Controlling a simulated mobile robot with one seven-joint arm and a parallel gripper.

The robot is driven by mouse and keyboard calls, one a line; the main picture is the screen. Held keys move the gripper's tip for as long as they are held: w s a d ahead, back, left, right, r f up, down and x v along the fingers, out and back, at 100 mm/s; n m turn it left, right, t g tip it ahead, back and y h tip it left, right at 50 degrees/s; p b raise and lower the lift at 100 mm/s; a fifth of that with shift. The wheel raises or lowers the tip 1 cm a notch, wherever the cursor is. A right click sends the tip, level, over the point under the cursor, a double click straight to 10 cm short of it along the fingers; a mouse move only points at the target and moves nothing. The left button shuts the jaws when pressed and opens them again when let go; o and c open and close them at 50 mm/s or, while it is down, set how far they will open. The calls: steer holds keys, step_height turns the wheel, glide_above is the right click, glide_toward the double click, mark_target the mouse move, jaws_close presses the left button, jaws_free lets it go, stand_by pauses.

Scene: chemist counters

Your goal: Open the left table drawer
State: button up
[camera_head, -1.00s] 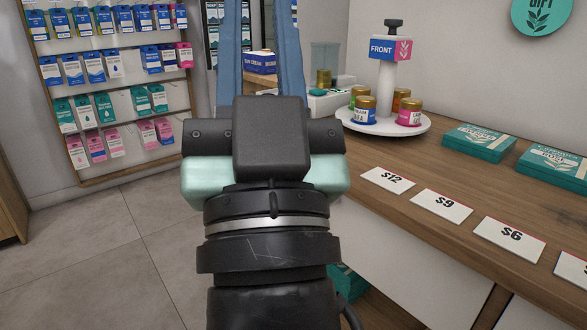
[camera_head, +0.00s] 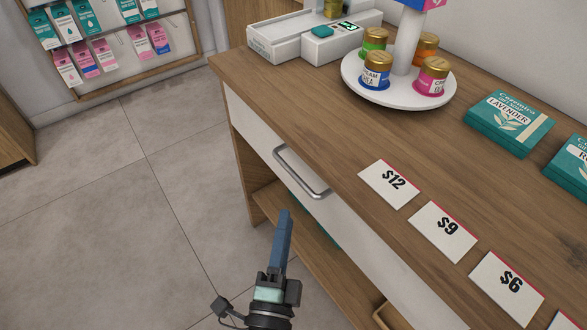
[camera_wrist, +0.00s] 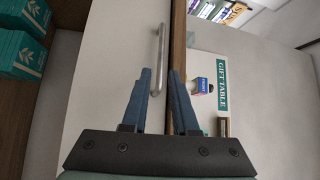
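The left table drawer (camera_head: 263,133) has a white front under the wooden counter top and looks shut. Its silver bar handle (camera_head: 301,172) is on that front; in the wrist view the handle (camera_wrist: 159,58) runs upright, beyond the fingertips. My gripper (camera_head: 282,216) is below and in front of the handle in the head view, pointing up toward it. In the wrist view, my gripper (camera_wrist: 161,75) has its two blue fingers apart with nothing between them. The handle appears between the finger lines, and contact cannot be made out.
On the wooden table (camera_head: 335,124) stand a white round stand (camera_head: 399,92) with several jars, teal boxes (camera_head: 509,122), a white scale (camera_head: 310,38) and price cards (camera_head: 390,184). A lower shelf (camera_head: 290,232) is under the drawer. Floor (camera_head: 105,200) at left is clear.

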mark_target(294, 173)
steer(key=w, duration=0.3)
steer(key=w+d+r, duration=0.1)
steer(key=w, duration=0.6)
steer(key=shift+w+d+r+p, duration=0.3)
steer(key=shift+w+p, duration=0.05)
steer(key=shift+p, duration=0.05)
jaws_close()
stand_by(0.9)
